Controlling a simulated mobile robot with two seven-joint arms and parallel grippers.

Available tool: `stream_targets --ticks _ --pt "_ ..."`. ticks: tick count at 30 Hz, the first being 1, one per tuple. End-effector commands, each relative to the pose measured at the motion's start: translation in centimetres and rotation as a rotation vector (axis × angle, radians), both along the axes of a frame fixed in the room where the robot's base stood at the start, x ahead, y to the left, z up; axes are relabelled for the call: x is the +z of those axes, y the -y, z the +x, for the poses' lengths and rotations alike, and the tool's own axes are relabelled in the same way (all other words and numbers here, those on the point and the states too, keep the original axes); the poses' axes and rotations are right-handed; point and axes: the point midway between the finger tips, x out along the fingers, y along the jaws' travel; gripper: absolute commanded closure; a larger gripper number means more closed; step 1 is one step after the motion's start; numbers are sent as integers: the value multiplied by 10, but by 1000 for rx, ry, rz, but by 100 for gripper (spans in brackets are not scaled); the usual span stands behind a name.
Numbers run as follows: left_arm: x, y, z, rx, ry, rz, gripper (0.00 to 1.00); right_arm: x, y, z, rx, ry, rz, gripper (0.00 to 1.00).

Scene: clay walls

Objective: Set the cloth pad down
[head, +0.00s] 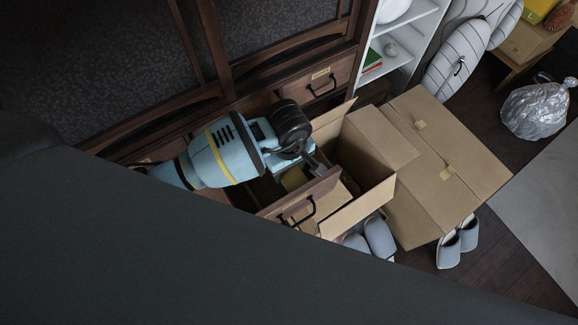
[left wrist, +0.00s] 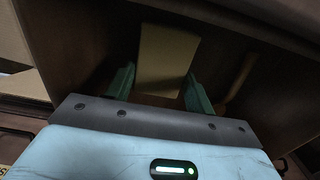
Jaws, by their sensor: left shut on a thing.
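The cloth pad (left wrist: 168,52) is a flat tan-yellow piece between the two teal fingers of my left gripper (left wrist: 158,82) in the left wrist view. The gripper is shut on it, and the pad reaches out past the fingertips. In the head view my left gripper (head: 308,163) is over an open wooden drawer (head: 302,198). A yellowish patch, likely the pad (head: 293,178), shows just below the gripper, inside the drawer's outline. I cannot tell whether the pad touches the drawer floor. My right gripper is not in view.
An open cardboard box (head: 368,150) stands right beside the drawer, its flaps close to my gripper. Grey slippers (head: 380,237) lie on the floor in front. The dark wooden cabinet (head: 290,70) rises behind the drawer.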

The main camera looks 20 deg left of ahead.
Motion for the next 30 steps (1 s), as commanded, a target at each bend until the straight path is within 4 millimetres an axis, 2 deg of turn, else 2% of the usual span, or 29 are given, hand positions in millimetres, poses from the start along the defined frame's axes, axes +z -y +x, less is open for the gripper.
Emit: stream_targets --ticks 6,7,12,23,26,30 --pt "-3 -1 0 0 1 1 65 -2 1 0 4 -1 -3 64" --pt "-4 0 0 -1 0 0 45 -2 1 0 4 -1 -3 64" --pt "-3 0 0 0 0 0 25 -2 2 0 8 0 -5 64" --pt "2 0 0 1 -1 -1 25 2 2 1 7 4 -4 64" --pt "14 0 2 -1 4 -2 25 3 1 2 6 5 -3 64" --pt "40 -1 2 -2 6 1 25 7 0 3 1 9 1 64"
